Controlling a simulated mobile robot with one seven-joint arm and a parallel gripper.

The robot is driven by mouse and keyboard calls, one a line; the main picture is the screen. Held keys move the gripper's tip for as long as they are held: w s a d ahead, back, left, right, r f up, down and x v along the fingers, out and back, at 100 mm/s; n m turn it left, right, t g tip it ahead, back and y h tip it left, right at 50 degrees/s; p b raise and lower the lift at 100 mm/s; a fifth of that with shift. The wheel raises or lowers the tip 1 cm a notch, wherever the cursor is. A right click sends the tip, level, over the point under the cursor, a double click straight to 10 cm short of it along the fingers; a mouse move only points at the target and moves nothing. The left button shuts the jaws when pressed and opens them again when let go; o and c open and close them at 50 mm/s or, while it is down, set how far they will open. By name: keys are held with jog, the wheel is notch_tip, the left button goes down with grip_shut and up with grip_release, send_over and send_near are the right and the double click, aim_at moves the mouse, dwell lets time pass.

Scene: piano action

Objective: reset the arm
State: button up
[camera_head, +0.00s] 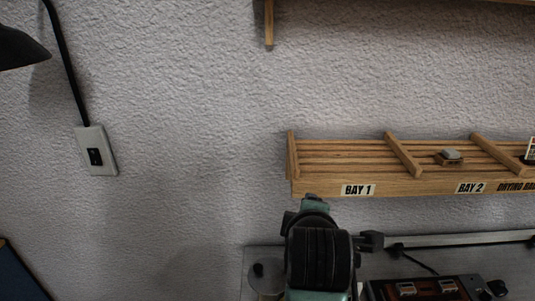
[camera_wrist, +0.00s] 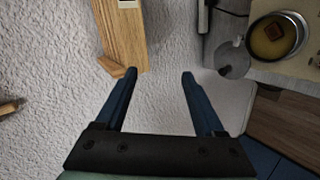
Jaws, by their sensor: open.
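My gripper (camera_wrist: 158,72) shows in the wrist view with its two blue fingers spread apart and nothing between them. Beyond the fingers are the textured wall and, at the upper left, the end of a wooden rack (camera_wrist: 122,40). In the head view my arm rises at the bottom centre, below and in front of the rack (camera_head: 390,187); the gripper fingers cannot be made out there.
The rack has labels BAY 1 (camera_head: 358,190) and BAY 2 (camera_head: 470,187), with a small grey-topped piece (camera_head: 451,155) in BAY 2. A pot (camera_wrist: 275,38) stands on the bench.

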jog(key=s+a+r+m+t+b, duration=0.2)
jog(key=r+m+t, duration=0.3)
jog(key=r, duration=0.6)
jog(key=s+a+r+m+t+b, duration=0.25)
jog(key=r+m+t, duration=0.2)
jog(key=r, duration=0.55)
jog(key=s+a+r+m+t+y, duration=0.1)
jog(key=s+r+m+t, duration=0.4)
jog(key=s+r, duration=0.6)
jog(key=shift+s+a+r+m+t+b, duration=0.15)
jog(key=shift+s+a+m+t+b, duration=0.25)
jog(key=shift+s+a+t, duration=0.45)
